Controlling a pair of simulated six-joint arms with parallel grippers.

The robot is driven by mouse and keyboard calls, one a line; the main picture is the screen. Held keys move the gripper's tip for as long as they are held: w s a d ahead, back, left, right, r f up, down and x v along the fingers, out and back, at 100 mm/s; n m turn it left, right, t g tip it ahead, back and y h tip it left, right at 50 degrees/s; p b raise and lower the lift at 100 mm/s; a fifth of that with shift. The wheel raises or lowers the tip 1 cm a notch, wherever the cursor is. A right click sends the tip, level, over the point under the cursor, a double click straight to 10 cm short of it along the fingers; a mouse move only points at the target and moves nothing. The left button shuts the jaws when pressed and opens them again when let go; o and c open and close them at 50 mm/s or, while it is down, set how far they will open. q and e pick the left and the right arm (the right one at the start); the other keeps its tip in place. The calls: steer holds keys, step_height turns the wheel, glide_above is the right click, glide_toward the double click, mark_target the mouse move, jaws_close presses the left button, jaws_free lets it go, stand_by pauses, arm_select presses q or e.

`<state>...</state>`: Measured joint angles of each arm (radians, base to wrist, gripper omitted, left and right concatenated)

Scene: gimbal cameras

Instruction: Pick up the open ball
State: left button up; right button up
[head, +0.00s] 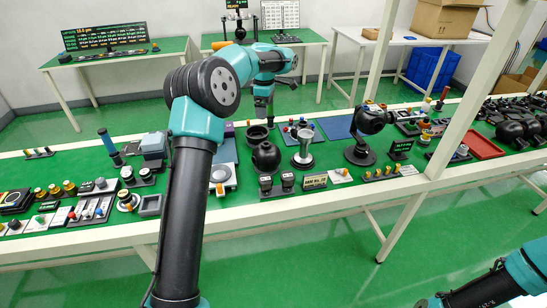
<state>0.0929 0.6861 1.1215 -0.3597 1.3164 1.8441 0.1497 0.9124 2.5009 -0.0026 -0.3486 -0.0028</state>
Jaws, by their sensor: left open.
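A dark round ball (266,155) sits on the bench near its front middle; I cannot tell for certain whether it is the open ball. Behind it is a dark, low, cup-like round piece (257,134). My left gripper (263,115) hangs above and behind these two pieces, pointing down. It is open, with nothing seen between its fingers. Its tips are small here, and I cannot tell the exact gap to the cup-like piece. My right arm shows at the bottom right, below the bench, with its end (428,302) partly cut off by the frame.
Small dark blocks and a label plate (315,182) line the front edge. A red tray (482,145) and several dark domes (512,130) lie at right. White posts rise from the bench.

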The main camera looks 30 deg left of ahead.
arm_select(q)
steer(key=shift+f, duration=0.15)
glide_above(266, 144)
steer(key=f, duration=1.2)
steer(key=shift+s+d, duration=0.15)
steer(key=shift+s, duration=0.2)
steer(key=shift+f, duration=0.1)
steer(key=shift+s+f, duration=0.1)
steer(key=shift+f, duration=2.4)
steer(key=shift+c, duration=0.4)
